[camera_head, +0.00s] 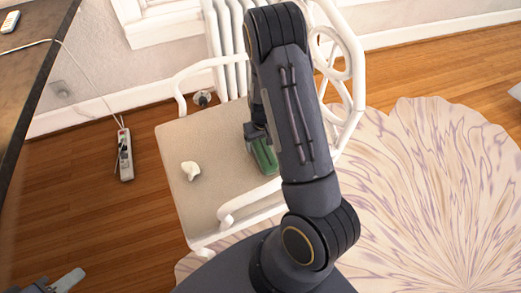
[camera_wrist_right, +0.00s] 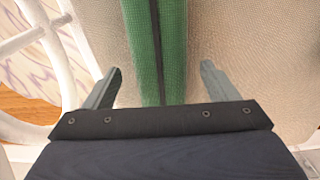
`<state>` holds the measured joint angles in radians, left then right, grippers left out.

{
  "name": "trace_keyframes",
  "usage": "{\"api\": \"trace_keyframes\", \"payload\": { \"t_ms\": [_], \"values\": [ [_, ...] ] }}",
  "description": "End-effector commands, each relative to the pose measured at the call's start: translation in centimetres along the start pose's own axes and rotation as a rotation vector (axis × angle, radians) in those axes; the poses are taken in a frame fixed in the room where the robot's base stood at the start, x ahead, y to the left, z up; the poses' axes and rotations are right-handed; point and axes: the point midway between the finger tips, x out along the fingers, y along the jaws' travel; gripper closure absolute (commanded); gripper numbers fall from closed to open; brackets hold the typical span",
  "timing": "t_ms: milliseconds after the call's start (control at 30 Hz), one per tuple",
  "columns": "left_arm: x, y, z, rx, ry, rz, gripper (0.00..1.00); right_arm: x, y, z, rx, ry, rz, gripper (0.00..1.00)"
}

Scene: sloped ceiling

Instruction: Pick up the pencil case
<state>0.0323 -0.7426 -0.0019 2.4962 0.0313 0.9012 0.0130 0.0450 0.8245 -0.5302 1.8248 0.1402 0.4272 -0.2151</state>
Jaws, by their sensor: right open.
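The green pencil case (camera_head: 264,157) lies on the beige seat of a white chair, partly hidden by my right arm. My right gripper (camera_head: 256,132) is over the seat at the case. In the right wrist view, the case (camera_wrist_right: 140,40) is a green mesh strip with a dark zip line. There, the open right gripper (camera_wrist_right: 160,68) has one finger on each side of the case, with seat fabric showing between case and fingers. My left gripper (camera_head: 62,282) is only partly in view at the bottom left; its opening is not clear.
The white chair (camera_head: 187,140) has armrests and a looped back around the seat. A small white object (camera_head: 190,170) lies on the seat's left part. A power strip (camera_head: 124,155) is on the wooden floor. A dark table edge (camera_head: 40,75) is at left, a patterned rug (camera_head: 430,190) at right.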

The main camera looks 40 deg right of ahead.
Motion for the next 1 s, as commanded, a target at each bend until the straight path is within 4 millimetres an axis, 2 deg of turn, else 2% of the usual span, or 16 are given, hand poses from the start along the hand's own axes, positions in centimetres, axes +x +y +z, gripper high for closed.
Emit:
{"api": "trace_keyframes", "payload": {
  "t_ms": [33, 200, 467, 833, 867, 1000],
  "values": [
    [0.3, -0.2, 0.2, 0.0, 0.0, 0.0, 0.64, 1.1, -0.1, 0.1, 0.0, -0.004, 0.0, 0.2],
    [0.6, -0.3, 0.3, 0.0, 0.0, 0.0, 0.64, 2.6, -0.1, 0.1, 0.0, -0.002, 0.0, 0.2],
    [0.5, -0.2, 0.3, 0.0, 0.0, 0.0, 0.64, 2.7, -0.1, 0.1, 0.0, -0.001, -0.001, 0.21],
    [0.5, -0.2, 0.3, 0.0, 0.0, 0.0, 0.64, 2.7, -0.1, 0.1, 0.0, -0.001, -0.001, 0.7],
    [0.5, -0.2, 0.3, 0.0, 0.0, 0.0, 0.64, 2.7, -0.1, 0.1, 0.0, -0.001, -0.001, 0.72],
    [0.5, -0.2, 0.3, 0.0, 0.0, 0.0, 0.64, 2.6, -0.1, 0.0, 0.0, 0.0, -0.001, 0.72]
  ]
}}
